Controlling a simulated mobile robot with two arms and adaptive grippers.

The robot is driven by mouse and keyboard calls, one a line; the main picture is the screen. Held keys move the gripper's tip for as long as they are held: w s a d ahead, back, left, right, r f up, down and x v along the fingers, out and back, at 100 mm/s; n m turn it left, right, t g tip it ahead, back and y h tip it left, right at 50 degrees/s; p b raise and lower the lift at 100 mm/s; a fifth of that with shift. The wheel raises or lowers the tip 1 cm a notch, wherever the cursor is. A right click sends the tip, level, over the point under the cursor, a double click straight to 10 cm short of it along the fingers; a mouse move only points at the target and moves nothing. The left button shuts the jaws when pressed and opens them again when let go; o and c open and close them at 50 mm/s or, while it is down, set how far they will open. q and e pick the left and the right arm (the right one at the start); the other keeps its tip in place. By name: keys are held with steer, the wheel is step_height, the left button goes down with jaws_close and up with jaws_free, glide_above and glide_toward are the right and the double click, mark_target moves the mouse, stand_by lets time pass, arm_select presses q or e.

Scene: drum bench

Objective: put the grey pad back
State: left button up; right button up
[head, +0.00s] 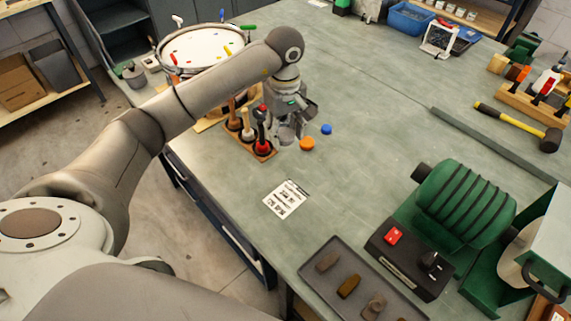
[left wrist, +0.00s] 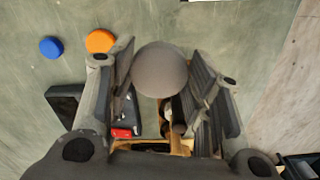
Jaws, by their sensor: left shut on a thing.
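My left gripper (head: 288,132) is low over the bench, just right of the wooden rack (head: 236,142) of upright tools. In the left wrist view, the left gripper (left wrist: 162,85) is shut on the round grey pad (left wrist: 160,69), which sits between its two fingers. In the head view I cannot clearly tell the pad from the grey fingers. An orange pad (head: 307,143) and a blue pad (head: 326,129) lie on the bench just right of the gripper. They also show in the left wrist view, orange (left wrist: 100,41) and blue (left wrist: 51,47). My right gripper is not in view.
A drum (head: 200,46) stands at the back left. A printed card (head: 287,199) lies in front of the rack. A green motor machine (head: 458,205), a dark tray (head: 340,262) and a yellow-handled hammer (head: 510,118) are to the right. The bench middle is clear.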

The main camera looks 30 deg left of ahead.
arm_select(q)
steer(key=shift+w+a, duration=0.1)
steer(key=shift+w, duration=0.15)
steer(key=p, duration=0.2)
glide_above(285, 161)
steer(key=shift+n, duration=0.3)
step_height(285, 161, down, 5)
steer(key=shift+r, duration=0.1)
step_height(285, 161, down, 4)
steer(key=shift+f+p, duration=0.25)
steer(key=shift+p, duration=0.05)
steer(key=shift+f, duration=0.1)
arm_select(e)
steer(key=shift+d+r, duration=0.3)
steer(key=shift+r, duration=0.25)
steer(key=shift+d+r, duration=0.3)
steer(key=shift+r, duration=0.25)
arm_select(q)
steer(key=shift+f+b, duration=0.15)
steer(key=shift+b, duration=0.15)
steer(key=o, duration=1.1)
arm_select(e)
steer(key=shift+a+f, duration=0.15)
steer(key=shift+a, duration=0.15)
